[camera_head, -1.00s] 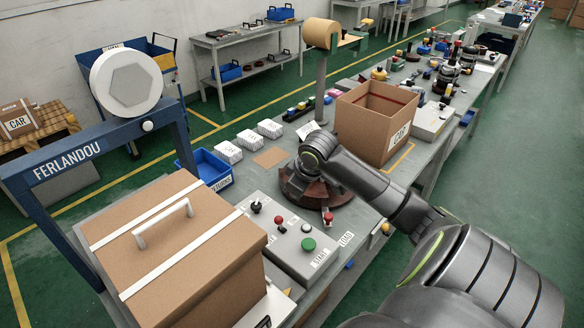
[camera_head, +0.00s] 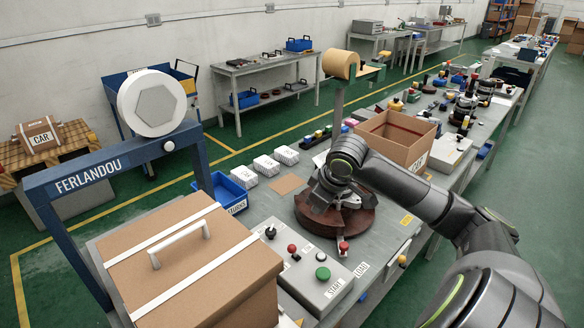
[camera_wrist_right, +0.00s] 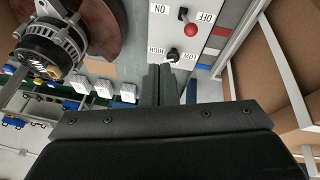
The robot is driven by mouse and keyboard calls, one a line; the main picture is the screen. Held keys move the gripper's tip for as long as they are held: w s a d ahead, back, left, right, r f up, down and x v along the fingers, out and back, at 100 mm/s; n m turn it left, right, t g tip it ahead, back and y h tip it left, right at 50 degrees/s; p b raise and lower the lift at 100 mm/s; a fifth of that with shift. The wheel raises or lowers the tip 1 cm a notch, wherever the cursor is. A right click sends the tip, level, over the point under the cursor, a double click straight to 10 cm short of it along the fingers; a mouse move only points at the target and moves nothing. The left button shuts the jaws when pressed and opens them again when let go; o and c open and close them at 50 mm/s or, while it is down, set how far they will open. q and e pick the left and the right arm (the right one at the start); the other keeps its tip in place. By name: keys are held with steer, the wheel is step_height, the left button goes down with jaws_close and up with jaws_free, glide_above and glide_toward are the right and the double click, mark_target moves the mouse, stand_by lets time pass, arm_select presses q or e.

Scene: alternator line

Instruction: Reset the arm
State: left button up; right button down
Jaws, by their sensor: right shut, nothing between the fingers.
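My right arm comes in from the right in the head view, bent, with its wrist over the round brown turntable (camera_head: 352,220). My right gripper shows in the right wrist view (camera_wrist_right: 163,84), its dark fingers shut together and empty. They point towards the grey control panel (camera_wrist_right: 188,40) with its red-topped lever and black knob. In the head view the fingertips are hard to make out against the turntable. My left gripper is not in view.
A closed carton with a white handle (camera_head: 195,265) stands at the front left. An open carton (camera_head: 388,147) stands behind my wrist. A blue bin (camera_head: 226,190) and small white boxes (camera_head: 266,165) lie left of the turntable. A blue frame (camera_head: 110,165) rises at the left.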

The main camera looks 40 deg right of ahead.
steer(key=shift+d, duration=0.1)
steer(key=s+a+f, duration=0.5)
steer(key=f, duration=0.2)
steer(key=s+a+f, duration=0.4)
steer(key=s+f, duration=0.2)
steer(key=f, duration=0.2)
steer(key=s+a+f+m+g+h, duration=0.1)
steer(key=s+a+m, duration=0.15)
steer(key=s, duration=0.45)
steer(key=s+a+f+m, duration=0.2)
steer(key=s+a, duration=0.1)
steer(key=s, duration=0.3)
step_height(320, 180, down, 29)
steer(key=d+g+b, duration=0.1)
steer(key=d+b, duration=0.1)
steer(key=b, duration=0.3)
steer(key=s+a+f+b, duration=0.1)
steer(key=s+f+b, duration=0.1)
steer(key=s+f, duration=0.5)
steer(key=s+f+g+b, duration=0.1)
steer(key=s+f+b, duration=0.1)
steer(key=s+f, duration=0.5)
step_height(320, 180, down, 6)
steer(key=shift+s+a+f+y, duration=0.1)
steer(key=shift+s+a+y, duration=0.25)
steer(key=shift+s+y, duration=0.05)
